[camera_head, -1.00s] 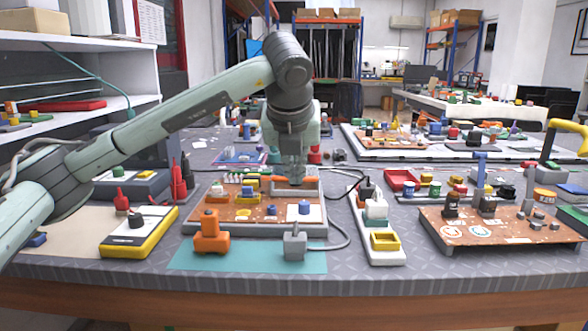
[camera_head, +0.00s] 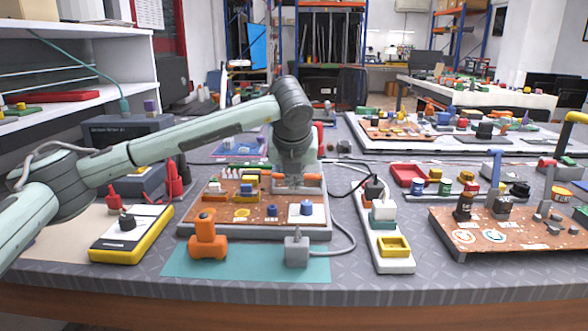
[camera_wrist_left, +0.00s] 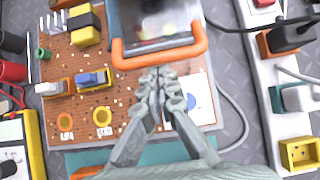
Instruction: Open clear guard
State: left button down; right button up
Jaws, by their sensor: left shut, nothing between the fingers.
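The clear guard (camera_wrist_left: 155,20) is a see-through cover with grey side edges on the brown circuit board, seen in the wrist view. Its orange handle (camera_wrist_left: 160,55) crosses its near edge and also shows in the head view (camera_head: 312,176), partly behind my gripper. The guard looks down over the board. My left gripper (camera_wrist_left: 158,77) is shut and empty, its fingertips at the near side of the handle's middle; I cannot tell whether they touch it. In the head view the left gripper (camera_head: 294,184) points down over the board. My right gripper is not in view.
The circuit board (camera_head: 227,213) carries small switches and blocks. An orange device (camera_head: 208,238) and a grey plug (camera_head: 297,248) stand on the teal mat in front. A white power strip (camera_head: 372,228) is to the right, a yellow meter (camera_head: 130,235) to the left.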

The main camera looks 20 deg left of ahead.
pick_arm(q)
jog(key=shift+w+f, duration=0.2)
jog(key=shift+f, duration=0.05)
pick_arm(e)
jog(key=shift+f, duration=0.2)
pick_arm(q)
jog(key=shift+r, duration=0.2)
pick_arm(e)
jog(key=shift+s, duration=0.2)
